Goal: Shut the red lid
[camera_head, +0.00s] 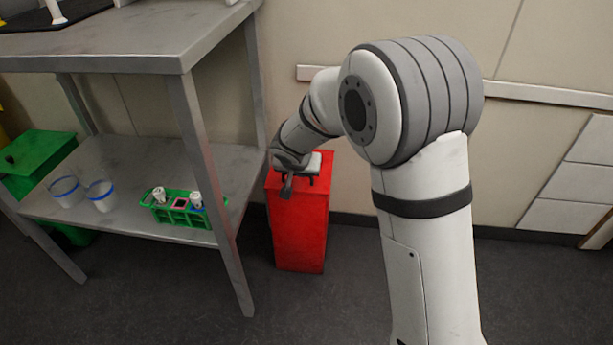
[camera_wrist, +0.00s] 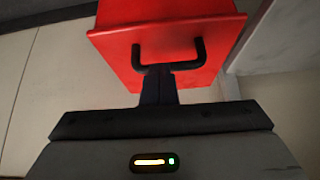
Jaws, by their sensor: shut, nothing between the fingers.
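The red lid (camera_head: 319,162) is on top of a tall red bin (camera_head: 298,232) on the floor, beside the metal bench. In the head view it looks flat on the bin, but my gripper covers much of it. My gripper (camera_head: 287,190) is over the bin's top. In the wrist view the bin's red surface (camera_wrist: 185,68) fills the upper middle, with a black handle (camera_wrist: 201,50) on it. My gripper (camera_wrist: 156,72) is shut and empty, its fingertips at the handle. I cannot tell whether they touch it.
The metal bench (camera_head: 240,170) stands close to the left of the bin. Its lower shelf holds a green tube rack (camera_head: 180,215) and two clear cups (camera_head: 101,195). A green bin (camera_head: 35,160) stands at far left. The wall is close behind; dark floor in front is clear.

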